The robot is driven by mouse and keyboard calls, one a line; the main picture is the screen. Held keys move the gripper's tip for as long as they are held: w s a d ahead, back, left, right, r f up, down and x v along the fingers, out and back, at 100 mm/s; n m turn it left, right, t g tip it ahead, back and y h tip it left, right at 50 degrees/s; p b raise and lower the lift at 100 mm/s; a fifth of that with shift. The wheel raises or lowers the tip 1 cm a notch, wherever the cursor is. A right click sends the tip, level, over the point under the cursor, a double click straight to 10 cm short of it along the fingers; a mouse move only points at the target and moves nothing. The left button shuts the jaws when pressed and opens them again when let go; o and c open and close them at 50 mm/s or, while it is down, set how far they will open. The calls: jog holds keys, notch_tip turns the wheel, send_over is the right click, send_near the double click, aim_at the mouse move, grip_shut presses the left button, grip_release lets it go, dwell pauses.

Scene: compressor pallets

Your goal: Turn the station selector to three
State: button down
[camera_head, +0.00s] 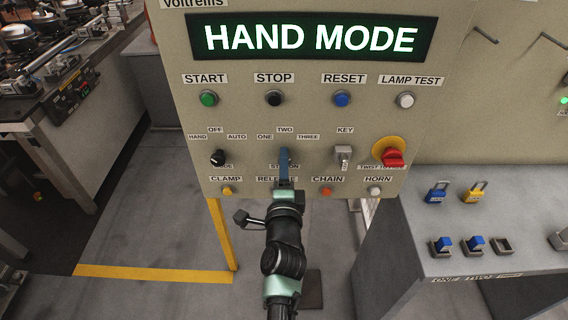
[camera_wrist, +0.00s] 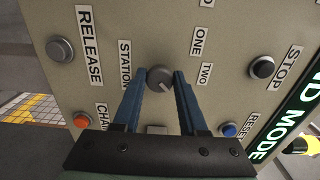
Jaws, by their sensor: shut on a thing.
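The station selector (camera_wrist: 160,78) is a round dark grey knob on the beige panel, between the STATION label and the ONE and TWO labels in the wrist view. A pale mark on it seems to point down and right there, to the side of TWO away from ONE. My gripper (camera_wrist: 159,80) has its two blue fingers shut on the knob's sides. In the head view my gripper (camera_head: 284,158) reaches the panel under the TWO label and hides the knob. The THREE label (camera_head: 308,137) shows there, right of TWO, but is hidden in the wrist view.
The HAND/OFF/AUTO knob (camera_head: 217,158) is left of my gripper; the key switch (camera_head: 344,156) and red twist knob (camera_head: 393,157) are right. The RELEASE button (camera_wrist: 60,48) and orange CHAIN button (camera_wrist: 82,120) sit close by. The display (camera_head: 311,38) reads HAND MODE.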

jog(key=shift+c, duration=2.3)
grip_release()
jog(key=shift+s, duration=0.1)
jog(key=s+p, duration=0.6)
jog(key=s, duration=0.6)
jog(key=shift+s, duration=0.4)
